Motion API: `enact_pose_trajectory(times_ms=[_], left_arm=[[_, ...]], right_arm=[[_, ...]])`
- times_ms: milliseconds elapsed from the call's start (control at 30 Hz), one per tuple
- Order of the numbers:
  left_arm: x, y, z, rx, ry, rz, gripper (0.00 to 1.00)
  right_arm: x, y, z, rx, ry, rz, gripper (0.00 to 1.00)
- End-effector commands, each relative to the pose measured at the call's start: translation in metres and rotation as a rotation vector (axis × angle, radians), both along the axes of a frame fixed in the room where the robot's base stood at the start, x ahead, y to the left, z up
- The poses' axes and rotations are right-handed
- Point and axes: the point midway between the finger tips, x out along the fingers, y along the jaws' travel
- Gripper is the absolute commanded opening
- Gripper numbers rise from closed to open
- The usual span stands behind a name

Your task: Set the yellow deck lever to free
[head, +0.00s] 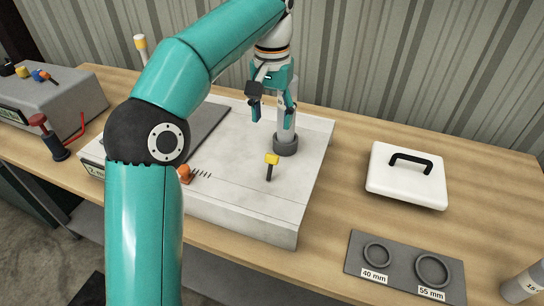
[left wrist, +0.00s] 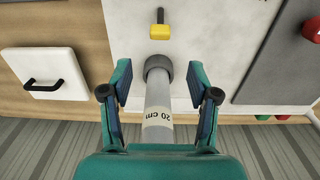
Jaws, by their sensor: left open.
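The yellow deck lever (head: 271,160) stands on the pale deck box (head: 268,215), a yellow block on a dark stem. It also shows in the left wrist view (left wrist: 160,32), beyond the fingertips. My left gripper (head: 272,112) is open, pointing down above the deck, behind the lever and apart from it. In the left wrist view my left gripper (left wrist: 160,84) has its fingers on either side of a grey post marked 20 cm (left wrist: 157,118) as seen, but I cannot tell whether the post is between them. I see no marking for free. My right gripper is not in view.
The post's dark collar (head: 286,144) stands just behind the lever. An orange knob (head: 185,174) is partly hidden by my arm. A white lid with a black handle (head: 407,178) and a grey ring board (head: 405,266) lie right of the box. A grey console (head: 60,95) stands left.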

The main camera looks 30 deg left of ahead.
Motion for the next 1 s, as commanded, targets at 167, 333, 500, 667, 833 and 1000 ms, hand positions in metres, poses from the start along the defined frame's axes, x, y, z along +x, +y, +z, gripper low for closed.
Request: enact_pose_trajectory(times_ms=[167, 333, 500, 667, 833, 1000], left_arm=[[-0.001, 0.001, -0.044, 0.0, 0.004, 0.002, 0.6], [-0.001, 0.001, -0.077, 0.0, 0.004, 0.001, 0.6], [0.0, 0.001, -0.1, 0.0, 0.001, 0.002, 0.6], [0.0, 0.0, -0.11, 0.0, 0.0, 0.002, 0.6], [0.0, 0.0, -0.113, 0.0, 0.0, 0.002, 0.6], [0.0, 0.0, -0.112, 0.0, 0.0, 0.001, 0.57]], right_arm=[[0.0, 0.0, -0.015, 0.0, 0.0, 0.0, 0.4], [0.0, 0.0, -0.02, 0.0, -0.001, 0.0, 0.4], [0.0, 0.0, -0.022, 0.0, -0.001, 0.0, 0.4], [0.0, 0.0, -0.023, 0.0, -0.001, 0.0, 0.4], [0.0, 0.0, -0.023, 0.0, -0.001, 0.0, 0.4], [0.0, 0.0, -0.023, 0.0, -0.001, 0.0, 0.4]])
